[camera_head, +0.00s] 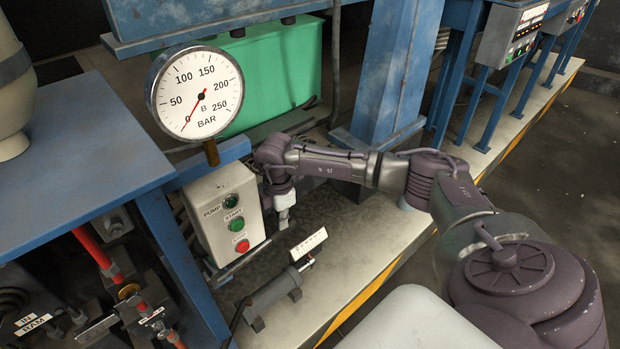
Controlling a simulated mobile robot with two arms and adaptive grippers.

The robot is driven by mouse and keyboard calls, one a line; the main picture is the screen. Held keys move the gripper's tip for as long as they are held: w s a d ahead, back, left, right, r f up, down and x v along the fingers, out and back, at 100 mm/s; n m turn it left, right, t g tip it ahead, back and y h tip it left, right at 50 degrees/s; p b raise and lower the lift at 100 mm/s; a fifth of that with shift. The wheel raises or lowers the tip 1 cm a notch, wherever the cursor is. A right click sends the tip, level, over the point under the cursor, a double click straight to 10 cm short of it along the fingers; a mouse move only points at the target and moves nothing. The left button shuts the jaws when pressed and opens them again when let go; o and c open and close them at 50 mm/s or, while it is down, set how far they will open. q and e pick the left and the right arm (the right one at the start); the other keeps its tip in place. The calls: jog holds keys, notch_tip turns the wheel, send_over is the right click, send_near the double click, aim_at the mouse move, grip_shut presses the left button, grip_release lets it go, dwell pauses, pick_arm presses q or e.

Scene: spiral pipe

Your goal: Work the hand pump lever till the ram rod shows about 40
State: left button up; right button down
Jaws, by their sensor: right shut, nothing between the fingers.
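My right gripper (284,222) points down beside the pump control box, at the box's right side. Its fingers are shut with nothing between them. A grey bar (240,263) runs slantwise below the box and may be the hand pump lever; I cannot tell for sure. The gripper is above and to the right of its upper end, and contact is unclear. A grey cylinder (272,295) with a short rod (306,264) lies on the ledge, which looks like the ram. A small white scale plate (308,243) stands over the rod; its marks are too small to read. My left gripper is out of view.
A round pressure gauge (198,95) has its red needle near 0. The box (225,215) carries green START and red buttons. A blue table (80,165) is at left, with red pipes and a RAM label (35,322) below. The ledge (350,255) is clear toward its yellow edge.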

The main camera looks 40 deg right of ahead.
aim_at(283, 233)
jog(key=shift+f, duration=0.5)
jog(key=shift+f+b, duration=0.55)
jog(key=shift+f, duration=0.1)
jog(key=shift+f+b, duration=0.4)
jog(key=shift+f, duration=0.4)
jog(key=shift+f+b, duration=0.3)
jog(key=shift+f, duration=0.35)
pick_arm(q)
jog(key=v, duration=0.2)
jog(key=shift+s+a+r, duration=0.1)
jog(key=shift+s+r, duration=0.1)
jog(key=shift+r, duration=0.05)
